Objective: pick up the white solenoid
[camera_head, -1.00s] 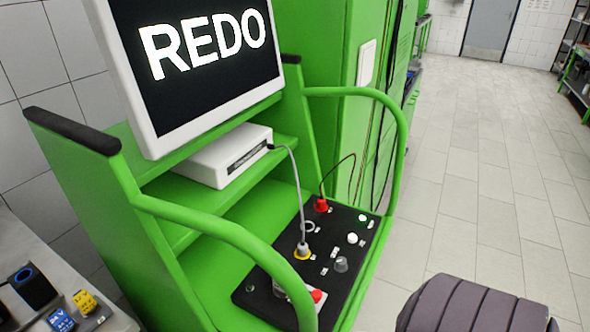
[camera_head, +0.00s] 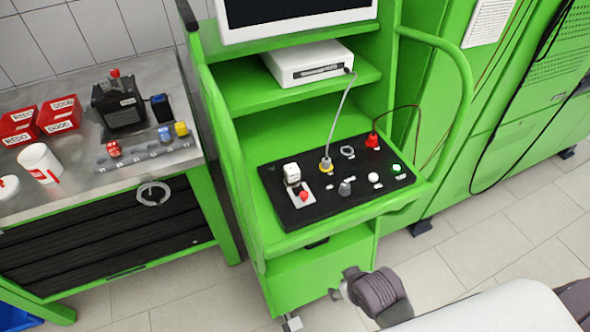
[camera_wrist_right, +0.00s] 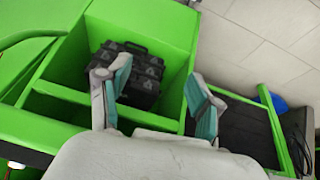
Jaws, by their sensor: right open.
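The white solenoid (camera_head: 291,173) stands on the black panel (camera_head: 345,205) of the green testbench, at the panel's left end, beside a red button. My right arm comes in at the lower right of the head view, in front of the bench and well below the panel. In the right wrist view my right gripper (camera_wrist_right: 158,88) is open, with its two teal-padded fingers apart and nothing between them. My left gripper is not in view.
A grey cable plug (camera_head: 326,164) and a red plug (camera_head: 372,140) stand on the panel. Green rails flank it. The left table holds red boxes (camera_head: 60,115), a white cup (camera_head: 40,162) and a solenoid rack (camera_head: 150,148). A black case (camera_wrist_right: 130,72) sits inside a green compartment.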

